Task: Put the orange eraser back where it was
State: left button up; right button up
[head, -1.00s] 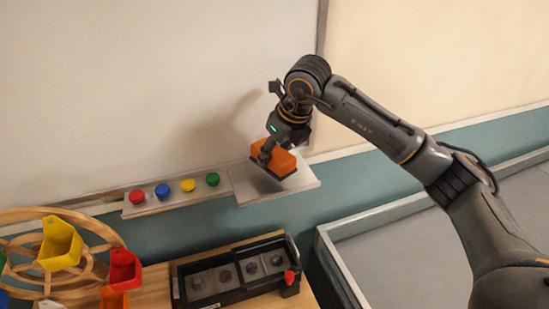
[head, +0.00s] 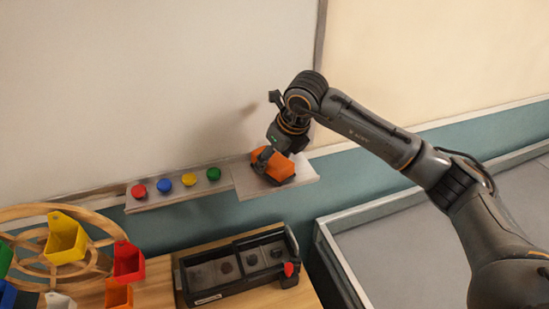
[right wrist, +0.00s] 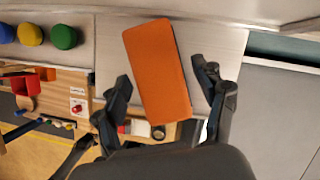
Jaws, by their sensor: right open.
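The orange eraser (head: 281,167) rests on the wide pale plate (head: 247,188) at the right end of the whiteboard ledge. Its dark underside faces the plate. In the right wrist view the eraser (right wrist: 157,70) lies slightly tilted on the plate (right wrist: 215,45). My right gripper (head: 264,158) is at the eraser. In the right wrist view its two dark fingers (right wrist: 164,82) stand apart, one on either side, with a gap visible at each side. My left gripper is in neither view.
Red, blue, yellow and green round magnets (head: 189,179) sit on the narrow ledge (head: 150,202) left of the plate. Below are a black tray (head: 208,297) and a wooden wheel (head: 20,215) with coloured buckets. A grey-topped, walled table (head: 400,250) is at the lower right.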

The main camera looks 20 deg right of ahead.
jog(key=shift+r, duration=0.3)
jog(key=b+v, duration=0.3)
jog(key=v, duration=0.8)
jog(key=shift+s+d+r, duration=0.15)
jog(key=shift+s+r, duration=0.05)
jog(key=shift+r, duration=0.1)
